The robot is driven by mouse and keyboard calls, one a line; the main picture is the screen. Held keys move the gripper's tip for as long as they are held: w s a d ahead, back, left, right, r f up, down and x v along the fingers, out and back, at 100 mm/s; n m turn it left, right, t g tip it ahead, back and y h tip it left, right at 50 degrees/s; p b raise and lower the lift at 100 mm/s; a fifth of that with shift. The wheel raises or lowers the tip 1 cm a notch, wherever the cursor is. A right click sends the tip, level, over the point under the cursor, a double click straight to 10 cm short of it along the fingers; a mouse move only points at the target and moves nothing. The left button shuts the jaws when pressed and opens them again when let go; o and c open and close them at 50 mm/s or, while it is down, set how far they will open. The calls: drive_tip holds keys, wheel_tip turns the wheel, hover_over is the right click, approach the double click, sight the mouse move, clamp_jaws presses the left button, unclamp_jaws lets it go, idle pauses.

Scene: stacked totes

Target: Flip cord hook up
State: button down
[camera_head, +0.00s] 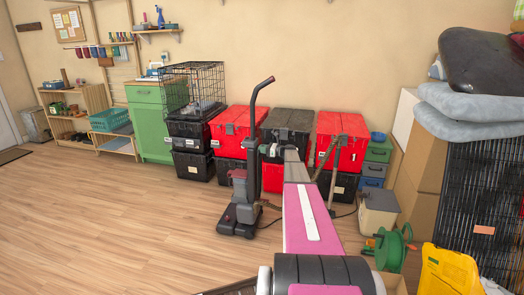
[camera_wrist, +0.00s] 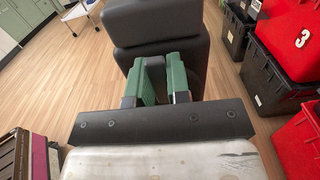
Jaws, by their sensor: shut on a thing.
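An upright vacuum cleaner (camera_head: 240,205) with a dark body, reddish parts and a curved black handle stands on the wood floor in the head view. Its dark body (camera_wrist: 160,35) fills the top middle of the wrist view. My gripper (camera_head: 268,151) reaches the right side of its upright body, below the handle. In the wrist view the green fingers of my gripper (camera_wrist: 162,75) are close together against the dark body, shut on a small part there. The cord hook is mostly hidden between the fingers, and its tilt cannot be made out.
Stacked black and red totes (camera_head: 230,130) line the wall behind, with a wire crate (camera_head: 193,85) on the left stack. A green hose reel (camera_head: 391,246) and a grey bin (camera_head: 378,212) stand right of my arm. The floor at left is clear.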

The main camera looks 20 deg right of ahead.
drive_tip(key=shift+f, duration=0.1)
drive_tip(key=c, duration=1.1)
unclamp_jaws()
drive_tip(key=shift+d, duration=0.1)
drive_tip(key=v, duration=1)
drive_tip(key=shift+s+d, duration=0.25)
